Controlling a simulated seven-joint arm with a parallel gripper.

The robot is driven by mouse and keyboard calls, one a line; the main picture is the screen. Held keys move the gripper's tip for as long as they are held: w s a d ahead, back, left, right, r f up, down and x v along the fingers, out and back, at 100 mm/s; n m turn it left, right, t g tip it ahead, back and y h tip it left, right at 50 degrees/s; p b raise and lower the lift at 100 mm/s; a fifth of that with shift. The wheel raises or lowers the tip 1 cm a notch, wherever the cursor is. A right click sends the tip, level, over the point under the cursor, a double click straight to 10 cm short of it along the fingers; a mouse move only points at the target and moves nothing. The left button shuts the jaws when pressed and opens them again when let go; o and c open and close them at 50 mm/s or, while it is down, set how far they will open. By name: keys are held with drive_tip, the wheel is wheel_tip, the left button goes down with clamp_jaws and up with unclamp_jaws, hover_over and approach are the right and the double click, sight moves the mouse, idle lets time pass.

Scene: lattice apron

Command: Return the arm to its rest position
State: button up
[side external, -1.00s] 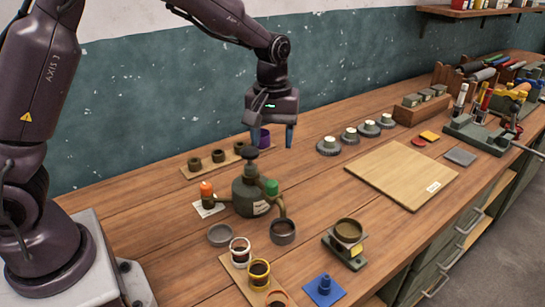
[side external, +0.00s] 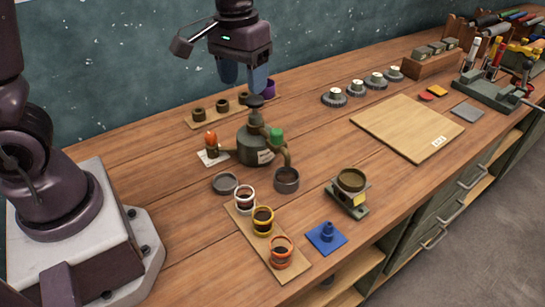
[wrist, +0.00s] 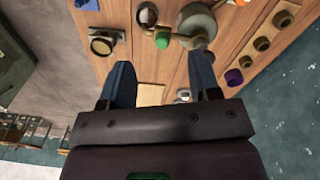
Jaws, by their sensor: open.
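My gripper (side external: 244,79) is open and empty in the side external view. It hangs above the bench, over the back of the dark green pot (side external: 252,148) with its black knob and green cap. In the wrist view my two blue fingers (wrist: 164,90) are spread apart with nothing between them. The pot also shows in the wrist view (wrist: 197,22), beyond the fingertips.
A strip with dark cups (side external: 222,106) and a purple cup (side external: 269,86) stand behind the pot. A board with ringed cups (side external: 272,247), a blue piece (side external: 326,236) and a cup on a stand (side external: 351,181) are in front.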

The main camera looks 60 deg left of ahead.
drive_tip(key=s+r+m+t, duration=0.2)
drive_tip(key=s+r, duration=0.2)
drive_tip(key=s, duration=0.3)
drive_tip(key=s+r+m+t, duration=0.1)
drive_tip(key=s+r+t, duration=0.2)
drive_tip(key=s, duration=0.4)
drive_tip(key=shift+s+r+m, duration=0.25)
drive_tip(key=shift+r+m, duration=0.15)
drive_tip(key=shift+r, duration=0.2)
drive_tip(key=shift+d+f, duration=0.1)
drive_tip(key=shift+d, duration=0.05)
idle(1.4)
